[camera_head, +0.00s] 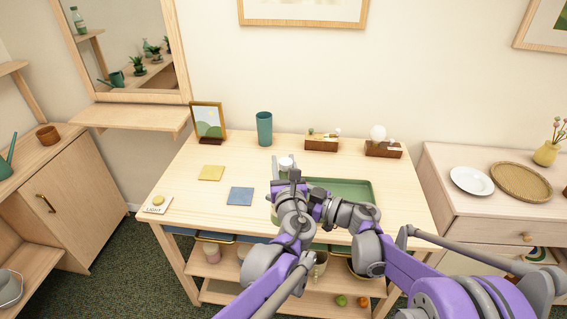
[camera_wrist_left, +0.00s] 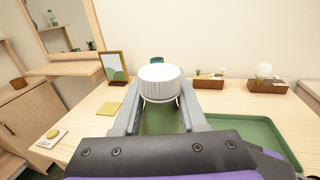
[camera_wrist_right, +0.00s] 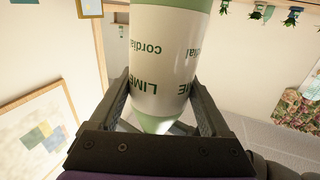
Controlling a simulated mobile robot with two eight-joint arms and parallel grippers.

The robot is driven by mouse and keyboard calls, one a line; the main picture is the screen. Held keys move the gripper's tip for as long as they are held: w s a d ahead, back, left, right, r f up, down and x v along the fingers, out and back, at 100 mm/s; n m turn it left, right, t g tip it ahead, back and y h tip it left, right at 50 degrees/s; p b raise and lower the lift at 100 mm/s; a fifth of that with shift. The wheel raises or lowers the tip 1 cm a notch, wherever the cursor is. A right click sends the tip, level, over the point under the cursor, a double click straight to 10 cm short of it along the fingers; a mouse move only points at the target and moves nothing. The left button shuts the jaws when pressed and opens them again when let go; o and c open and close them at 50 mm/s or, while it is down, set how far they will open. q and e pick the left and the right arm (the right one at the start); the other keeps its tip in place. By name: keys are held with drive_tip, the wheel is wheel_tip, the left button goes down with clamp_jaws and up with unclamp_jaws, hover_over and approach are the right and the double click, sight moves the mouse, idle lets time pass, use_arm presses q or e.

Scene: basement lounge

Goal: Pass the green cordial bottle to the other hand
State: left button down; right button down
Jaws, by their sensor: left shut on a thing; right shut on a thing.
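The green cordial bottle shows its white cap (camera_head: 287,162) in the head view; most of its body is hidden behind my grippers. The left wrist view shows the ridged white cap (camera_wrist_left: 159,83) between the fingers of my left gripper (camera_wrist_left: 160,103). My left gripper (camera_head: 285,174) is shut on the bottle near the cap. The right wrist view shows the bottle's pale label (camera_wrist_right: 165,50) with "LIME cordial" in green print. My right gripper (camera_wrist_right: 160,88) is shut on the bottle's body. Both grippers hold it above the front of the table.
The wooden table (camera_head: 170,170) carries a green tray (camera_head: 352,186), a teal cup (camera_head: 264,128), a framed picture (camera_head: 208,121), a yellow square (camera_head: 211,173), a blue square (camera_head: 240,196) and two wooden boxes at the back. The table's left part is mostly clear.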

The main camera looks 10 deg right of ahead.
drive_tip(key=shift+s+a+r, duration=0.1)
drive_tip(key=shift+s+a, duration=0.05)
drive_tip(key=shift+a, duration=0.15)
unclamp_jaws()
drive_tip(key=v, duration=1.2)
drive_tip(key=w+d+r+m+t+h, duration=0.35)
drive_tip(key=r+m+t+h, duration=0.2)
drive_tip(key=r+t, duration=0.3)
drive_tip(key=s+d+m+h, duration=0.3)
drive_tip(key=d+m+h, duration=0.25)
drive_tip(key=h, duration=0.45)
drive_tip(key=s+a+f+g, duration=0.3)
drive_tip(key=s+f+g, duration=0.3)
drive_tip(key=s+f, duration=0.4)
drive_tip(key=s+a+f+g, duration=0.4)
drive_tip(key=s+f+g, duration=0.3)
drive_tip(key=s+f, duration=0.3)
drive_tip(key=s, duration=0.4)
